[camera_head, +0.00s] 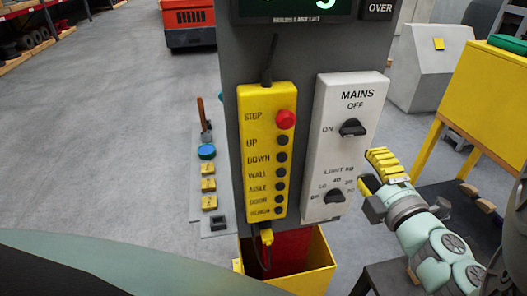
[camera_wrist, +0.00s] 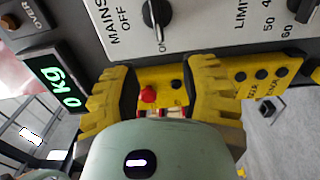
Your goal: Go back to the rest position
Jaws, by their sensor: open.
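My gripper (camera_head: 375,172) has yellow ribbed fingers and is at the right of the white MAINS panel (camera_head: 347,100) in the head view. In the wrist view, the fingers of my gripper (camera_wrist: 163,95) are spread apart with nothing between them. The MAINS knob (camera_head: 352,128) is black, and it also shows in the wrist view (camera_wrist: 157,14). Below it is the black LIMIT KG knob (camera_head: 335,196). The yellow button pendant (camera_head: 265,150) with its red STOP button (camera_head: 286,119) hangs left of the panel. In the wrist view the pendant shows behind the fingers.
A green-lit display (camera_wrist: 62,88) reads 0 kg in the wrist view. A yellow bin (camera_head: 318,268) stands below the panel. The floor (camera_head: 110,130) at the left is largely clear.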

